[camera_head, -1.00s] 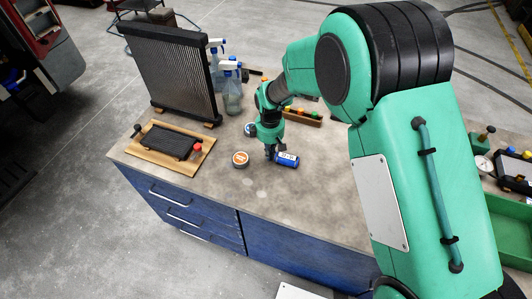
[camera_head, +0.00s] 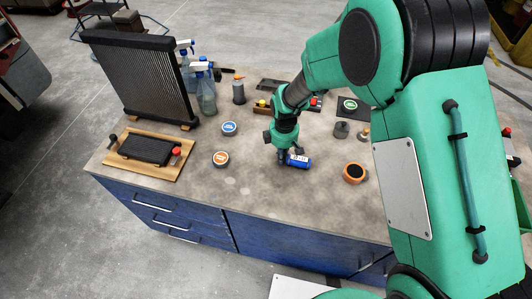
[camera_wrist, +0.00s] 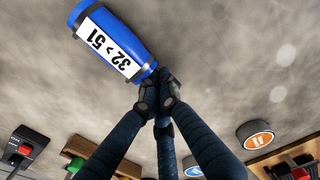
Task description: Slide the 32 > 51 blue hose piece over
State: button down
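The blue hose piece (camera_head: 299,161), with a white label reading "32 > 51", lies on its side on the grey workbench (camera_head: 250,195). In the wrist view the hose piece (camera_wrist: 112,42) is at the upper left, its near end beside my fingertips. My gripper (camera_head: 283,157) is low over the bench at the left end of the hose piece. In the wrist view my gripper's dark fingers (camera_wrist: 158,88) come together with no visible gap. They appear to touch the end of the hose rather than enclose it.
An orange-topped tin (camera_head: 221,158) and a blue-topped tin (camera_head: 230,128) stand left of my gripper. An orange-rimmed round tin (camera_head: 354,173) stands to the right. A radiator (camera_head: 140,80), spray bottles (camera_head: 205,90) and a wooden board (camera_head: 132,168) occupy the left side. The front middle is clear.

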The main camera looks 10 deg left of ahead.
aim_at(290, 158)
jog(key=d, duration=0.7)
jog(key=shift+d+p, duration=0.2)
jog(key=shift+p, duration=0.1)
jog(key=shift+a, duration=0.1)
jog(key=shift+a, duration=2)
notch_tip(290, 158, up, 8)
jog(key=shift+r+p, duration=0.15)
jog(key=shift+p, duration=0.3)
jog(key=shift+r, duration=0.8)
jog(key=shift+d+r, duration=0.1)
